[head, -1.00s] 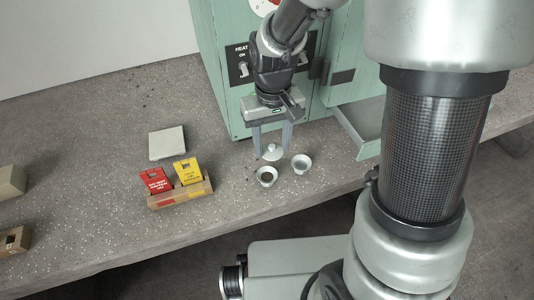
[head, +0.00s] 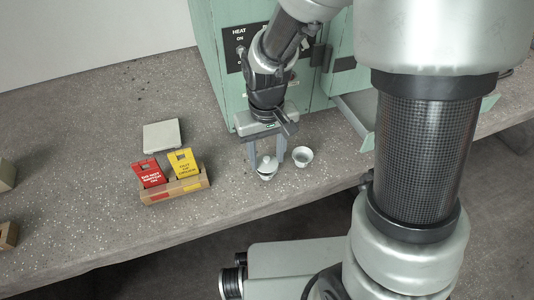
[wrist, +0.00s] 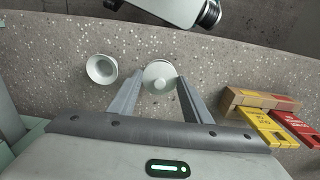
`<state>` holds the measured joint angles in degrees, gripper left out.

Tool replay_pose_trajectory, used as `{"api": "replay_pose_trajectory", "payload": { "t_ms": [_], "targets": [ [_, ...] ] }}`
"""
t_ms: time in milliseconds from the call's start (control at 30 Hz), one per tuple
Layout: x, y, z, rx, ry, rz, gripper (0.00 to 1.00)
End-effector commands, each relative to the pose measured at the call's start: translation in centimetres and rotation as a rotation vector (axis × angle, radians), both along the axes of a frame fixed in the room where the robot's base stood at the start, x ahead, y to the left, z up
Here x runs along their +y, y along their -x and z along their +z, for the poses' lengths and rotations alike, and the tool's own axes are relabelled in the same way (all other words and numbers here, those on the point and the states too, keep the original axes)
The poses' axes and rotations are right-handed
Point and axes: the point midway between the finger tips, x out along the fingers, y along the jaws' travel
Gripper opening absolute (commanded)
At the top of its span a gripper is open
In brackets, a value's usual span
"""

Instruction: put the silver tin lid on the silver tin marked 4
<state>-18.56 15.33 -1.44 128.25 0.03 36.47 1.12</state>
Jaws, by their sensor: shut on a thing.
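My gripper (head: 266,164) is shut on the silver tin lid (head: 267,162), a pale knobbed disc between the two fingertips. In the head view the lid is over the left of two small open tins (head: 265,177) and hides most of its mouth. I cannot tell whether the lid touches its rim. The other tin (head: 302,156) stands open just to the right. In the wrist view the lid (wrist: 159,76) covers the tin beneath it, and the other tin (wrist: 101,68) shows to the left. No number is readable on either tin.
A wooden holder (head: 176,192) with a red tag (head: 150,174) and a yellow tag (head: 184,163) stands left of the tins. A pale square slab (head: 162,135) lies behind it. A green cabinet (head: 222,85) with switches stands behind my gripper. The bench's front edge is near.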

Motion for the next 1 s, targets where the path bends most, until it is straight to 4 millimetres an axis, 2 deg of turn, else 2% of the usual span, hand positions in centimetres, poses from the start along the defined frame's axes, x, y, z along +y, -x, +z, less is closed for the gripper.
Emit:
{"api": "replay_pose_trajectory", "payload": {
  "t_ms": [567, 1000],
  "targets": [
    [-0.03, 0.02, 0.03, 0.0, 0.0, 0.0, 0.24],
    [-0.04, 0.03, -0.83, 0.0, 0.0, 0.0, 0.24]
  ]
}}
